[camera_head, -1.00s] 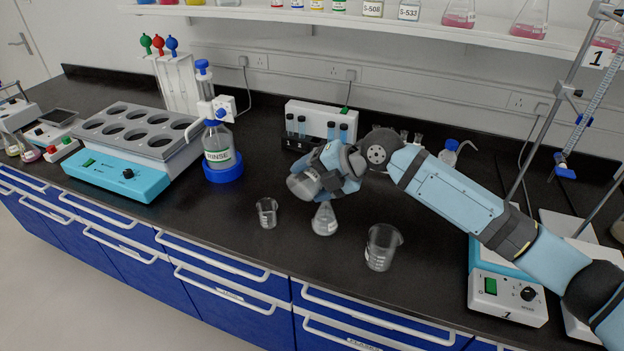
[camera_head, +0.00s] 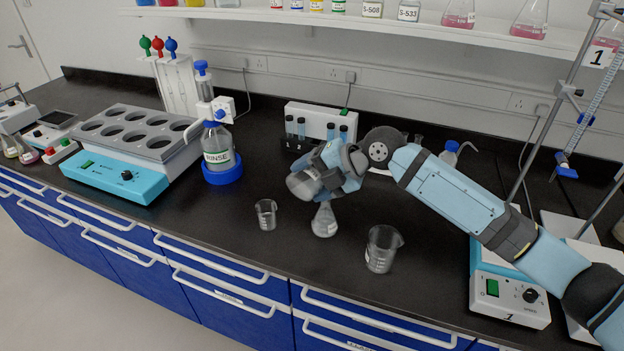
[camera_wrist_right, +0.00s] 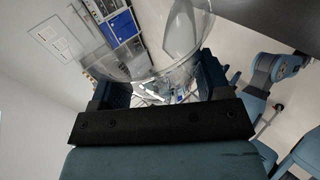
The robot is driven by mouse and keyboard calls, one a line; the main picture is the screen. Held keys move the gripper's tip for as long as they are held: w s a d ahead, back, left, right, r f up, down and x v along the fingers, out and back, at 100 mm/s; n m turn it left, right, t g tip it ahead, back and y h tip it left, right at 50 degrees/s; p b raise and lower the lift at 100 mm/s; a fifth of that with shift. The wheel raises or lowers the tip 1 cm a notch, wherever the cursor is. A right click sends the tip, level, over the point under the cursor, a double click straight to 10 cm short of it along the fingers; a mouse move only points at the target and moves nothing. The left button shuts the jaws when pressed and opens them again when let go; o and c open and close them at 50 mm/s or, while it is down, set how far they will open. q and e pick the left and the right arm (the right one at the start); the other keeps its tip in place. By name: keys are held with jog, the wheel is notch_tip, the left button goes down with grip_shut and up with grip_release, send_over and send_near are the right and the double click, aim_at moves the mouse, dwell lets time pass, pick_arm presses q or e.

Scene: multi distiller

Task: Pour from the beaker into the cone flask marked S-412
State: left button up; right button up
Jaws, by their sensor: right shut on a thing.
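In the head view my right gripper (camera_head: 328,178) is shut on a clear glass beaker (camera_head: 303,184). The beaker is tilted well over, its mouth toward the lower left, above a cone flask (camera_head: 324,220). The cone flask stands upright on the black bench, directly under the gripper; the writing on its label is too small to read. In the right wrist view the beaker (camera_wrist_right: 150,70) shows as clear glass between the two fingers. I cannot tell whether liquid is leaving the beaker. My left gripper is not in view.
A small beaker (camera_head: 266,214) stands left of the flask and a larger one (camera_head: 382,249) to its right. A tube rack (camera_head: 318,125) is behind the gripper. A hotplate (camera_head: 508,292) sits at right. The bench's front edge is close.

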jog(key=shift+w+r+b, duration=0.1)
jog(key=shift+r+b, duration=0.05)
jog(key=shift+b, duration=0.5)
dwell(0.8)
jog(key=shift+w+d+r+g+b, duration=0.1)
jog(key=shift+r+g+b, duration=0.05)
jog(key=shift+g+b, duration=0.15)
dwell(0.6)
jog(key=shift+m+y, duration=0.3)
jog(key=shift+w+d+r, duration=0.1)
jog(key=shift+w+r, duration=0.05)
jog(key=shift+r, duration=0.1)
jog(key=shift+f, duration=0.1)
jog(key=shift+s+f+b, duration=0.2)
jog(key=shift+f+b, duration=0.15)
jog(key=shift+b, duration=0.3)
jog(key=shift+s+a+f, duration=0.1)
jog(key=shift+a, duration=0.1)
